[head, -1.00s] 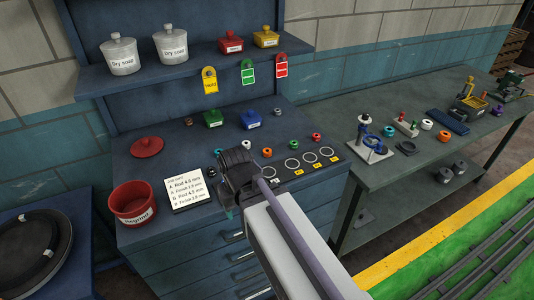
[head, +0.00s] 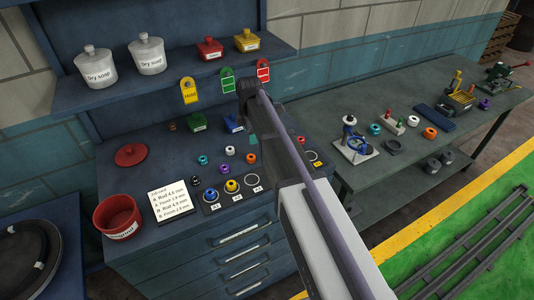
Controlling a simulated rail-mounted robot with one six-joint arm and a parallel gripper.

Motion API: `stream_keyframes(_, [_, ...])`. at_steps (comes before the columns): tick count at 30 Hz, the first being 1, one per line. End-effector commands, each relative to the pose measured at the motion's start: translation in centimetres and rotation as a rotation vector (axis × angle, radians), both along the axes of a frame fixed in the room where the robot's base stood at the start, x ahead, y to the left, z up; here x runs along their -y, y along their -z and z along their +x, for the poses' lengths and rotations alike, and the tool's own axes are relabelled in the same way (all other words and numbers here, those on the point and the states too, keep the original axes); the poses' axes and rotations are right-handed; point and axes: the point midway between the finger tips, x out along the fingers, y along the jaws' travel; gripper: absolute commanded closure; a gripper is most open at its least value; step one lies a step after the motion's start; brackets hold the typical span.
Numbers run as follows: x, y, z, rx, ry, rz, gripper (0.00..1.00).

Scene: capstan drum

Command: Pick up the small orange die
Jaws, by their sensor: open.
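A small orange die (head: 251,158) sits on the blue cabinet top, just left of my arm and behind the row of rings. A larger-looking orange ring (head: 429,133) lies on the green bench at the right.
Marked rings line the front edge, with blue (head: 210,195) and yellow (head: 231,186) dies in two. A shelf (head: 165,88) with hanging tags is behind.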

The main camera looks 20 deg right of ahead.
Motion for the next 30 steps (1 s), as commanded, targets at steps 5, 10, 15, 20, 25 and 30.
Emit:
stream_keyframes(5, [0.0,0.4,-0.1,0.0,-0.041,0.0,0.35])
stream_keyframes(10, [0.0,3.8,-0.2,0.0,-0.039,0.0,0.35])
stream_keyframes(15, [0.0,6.1,-0.2,0.0,-0.038,0.0,0.35])
stream_keyframes(20, [0.0,6.2,-0.3,0.0,-0.038,0.0,0.35])
stream_keyframes(25, [-0.1,9.6,-0.7,0.0,-0.037,0.0,0.35])
stream_keyframes(30, [-0.1,11.2,-0.7,0.0,-0.037,0.0,0.35])
